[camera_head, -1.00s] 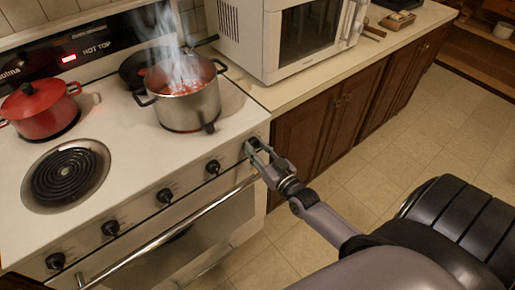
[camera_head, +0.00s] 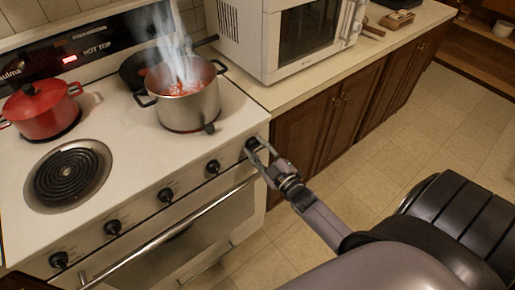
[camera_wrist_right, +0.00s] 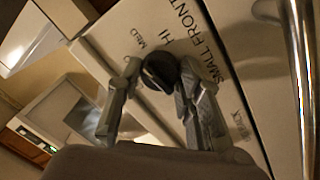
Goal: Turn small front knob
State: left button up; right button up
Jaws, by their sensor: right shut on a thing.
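The small front knob is the black round knob (camera_head: 249,146) at the right end of the stove's front panel. In the right wrist view, the knob (camera_wrist_right: 159,70) sits beside the printed words "SMALL FRONT", "HI" and "MED". My right gripper (camera_head: 257,151) reaches it from the front right. In the wrist view its two grey fingers (camera_wrist_right: 160,80) stand on either side of the knob, shut on it. The fingers partly hide the knob in the head view. How far it is turned is unclear. My left gripper is not in view.
Several other black knobs line the front panel, such as one (camera_head: 165,195) to the left. A chrome oven handle (camera_head: 165,233) runs below. A steaming steel pot (camera_head: 188,107) and a red pot (camera_head: 43,116) stand on the stove. A microwave (camera_head: 291,37) is on the right counter.

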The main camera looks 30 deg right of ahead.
jog(key=n, duration=0.4)
jog(key=shift+b, duration=0.3)
jog(key=shift+n+y+b, duration=0.35)
jog(key=shift+n+y, duration=0.05)
jog(key=shift+n, duration=1.3)
jog(key=o, duration=1.2)
jog(key=shift+d, duration=0.1)
jog(key=shift+c, duration=0.2)
jog(key=shift+s, duration=0.1)
jog(key=s, duration=1.1)
jog(key=shift+s+d+f, duration=0.4)
jog(key=shift+d+f, duration=0.05)
